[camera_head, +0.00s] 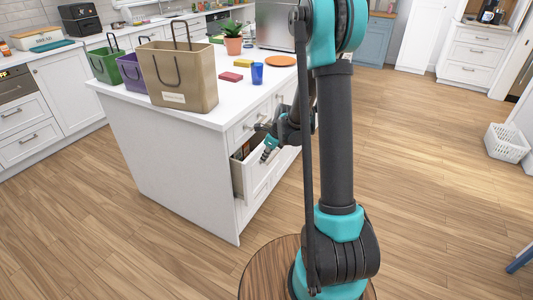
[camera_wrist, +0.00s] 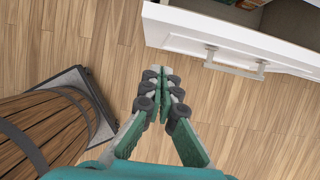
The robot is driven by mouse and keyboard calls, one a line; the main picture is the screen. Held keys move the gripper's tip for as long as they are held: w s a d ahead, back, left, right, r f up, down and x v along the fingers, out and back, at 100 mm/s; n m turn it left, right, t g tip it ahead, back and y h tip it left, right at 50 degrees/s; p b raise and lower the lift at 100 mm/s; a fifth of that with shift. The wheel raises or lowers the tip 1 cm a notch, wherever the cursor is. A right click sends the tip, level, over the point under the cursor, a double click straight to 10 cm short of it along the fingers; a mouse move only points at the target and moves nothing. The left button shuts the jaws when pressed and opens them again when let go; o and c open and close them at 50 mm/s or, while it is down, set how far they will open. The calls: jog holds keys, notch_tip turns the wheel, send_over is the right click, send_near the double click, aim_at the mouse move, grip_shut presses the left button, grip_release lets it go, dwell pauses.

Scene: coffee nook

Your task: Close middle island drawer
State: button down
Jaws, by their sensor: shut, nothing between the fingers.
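The middle island drawer (camera_head: 254,172) is pulled out from the side of the white island (camera_head: 170,160), with dark contents partly seen inside. In the wrist view the open drawer's white front (camera_wrist: 240,42) runs across the upper right, with its bar handle (camera_wrist: 234,63) facing my gripper. My gripper (camera_wrist: 162,74) is shut and empty, its fingertips a little short of the drawer front and left of the handle. In the head view my gripper (camera_head: 268,152) is by the drawer, partly hidden by my arm.
Tan (camera_head: 180,80), purple (camera_head: 133,74) and green (camera_head: 106,65) bags stand on the island top, with a potted plant (camera_head: 233,40) and a blue cup (camera_head: 257,74). A white basket (camera_head: 507,143) stands at far right.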

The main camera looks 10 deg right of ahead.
jog(key=shift+w+a+f, duration=0.8)
jog(key=shift+a+f, duration=0.05)
jog(key=shift+a, duration=0.25)
jog(key=shift+w+a+f, duration=0.8)
jog(key=shift+a+f, duration=0.05)
jog(key=shift+a, duration=0.2)
